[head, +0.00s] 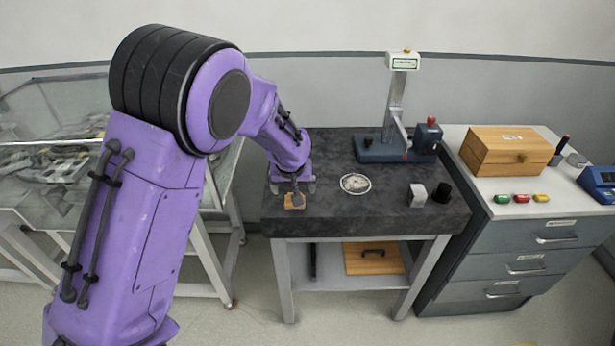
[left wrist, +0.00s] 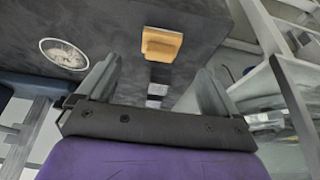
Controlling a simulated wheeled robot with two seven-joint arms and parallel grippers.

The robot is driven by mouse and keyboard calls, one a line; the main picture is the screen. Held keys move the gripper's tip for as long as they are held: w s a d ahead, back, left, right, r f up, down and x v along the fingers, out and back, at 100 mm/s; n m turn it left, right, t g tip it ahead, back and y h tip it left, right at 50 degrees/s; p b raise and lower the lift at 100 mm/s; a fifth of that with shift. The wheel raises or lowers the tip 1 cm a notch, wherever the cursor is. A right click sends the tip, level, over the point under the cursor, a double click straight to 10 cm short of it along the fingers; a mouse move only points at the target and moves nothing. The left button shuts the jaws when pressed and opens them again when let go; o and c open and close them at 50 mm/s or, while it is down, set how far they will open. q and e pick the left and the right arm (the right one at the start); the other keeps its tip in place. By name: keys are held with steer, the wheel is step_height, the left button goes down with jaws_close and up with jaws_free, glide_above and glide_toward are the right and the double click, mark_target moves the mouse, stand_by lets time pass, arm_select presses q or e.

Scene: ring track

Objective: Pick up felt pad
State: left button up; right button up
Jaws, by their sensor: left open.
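A small tan-orange pad, which I take for the felt pad (head: 294,202), lies near the left front edge of the dark stone-topped table (head: 335,215). It also shows in the left wrist view (left wrist: 161,45), beyond the fingertips and roughly centred between them. My left gripper (head: 293,188) is above the pad, pointing down, with its fingers spread and nothing between them. The wrist view shows the left gripper's two fingers (left wrist: 158,68) wide apart. The gap between fingers and pad is hard to judge. My right gripper is not in view.
A round pale disc (head: 355,183) lies right of the pad. A blue-based stand (head: 380,150) is at the back. A drawer cabinet (head: 540,235) with a wooden box (head: 507,152) adjoins at right.

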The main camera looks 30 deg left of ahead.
mark_target(288, 204)
arm_select(q)
steer(key=shift+w+a+f+p, duration=0.25)
steer(key=shift+a+f+p, duration=0.1)
steer(key=shift+a+f, duration=0.3)
steer(key=p+x, duration=0.1)
steer(key=x, duration=0.1)
steer(key=p+x, duration=0.1)
steer(key=x, duration=0.2)
steer(key=shift+w+d+f, duration=0.15)
steer(key=shift+w+f, duration=0.1)
steer(key=shift+w, duration=0.25)
steer(key=shift+f, duration=0.4)
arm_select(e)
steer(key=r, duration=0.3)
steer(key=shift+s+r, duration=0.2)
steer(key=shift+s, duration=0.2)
arm_select(q)
steer(key=c, duration=1.1)
